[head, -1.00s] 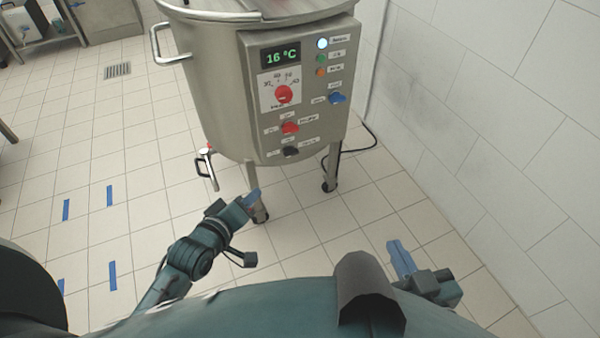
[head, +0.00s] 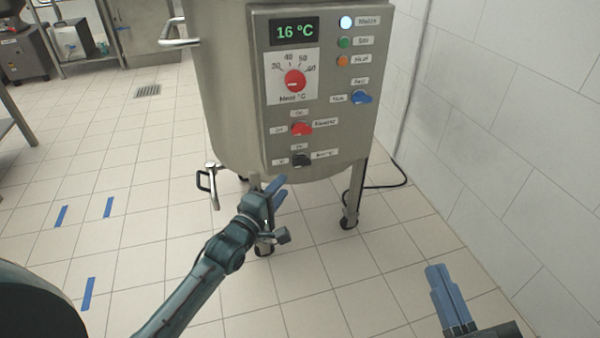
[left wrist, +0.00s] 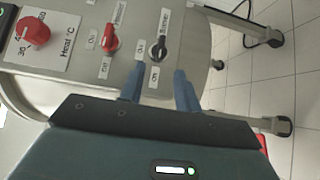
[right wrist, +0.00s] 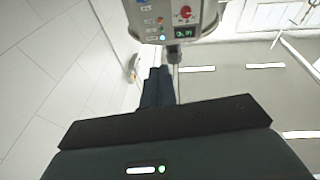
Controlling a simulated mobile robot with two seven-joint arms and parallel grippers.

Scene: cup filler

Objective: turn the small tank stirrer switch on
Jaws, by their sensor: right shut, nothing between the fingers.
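The small tank (head: 232,100) has a control panel on its front. The black stirrer switch (head: 302,160) is the lowest on the panel, with small labels above, left and right. Its handle seems to point left, toward the Off label. It also shows in the left wrist view (left wrist: 158,48). My left gripper (head: 284,187) is open and empty, just below the panel's lower edge. In the left wrist view its fingertips (left wrist: 158,73) are spread on either side of the switch's line, apart from it. My right gripper (head: 438,267) is shut and empty at lower right, away from the tank.
The red heater switch (head: 301,128) sits just above the black one. A drain valve (head: 211,180) hangs at the tank's lower left. A tiled wall (head: 510,130) stands at right.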

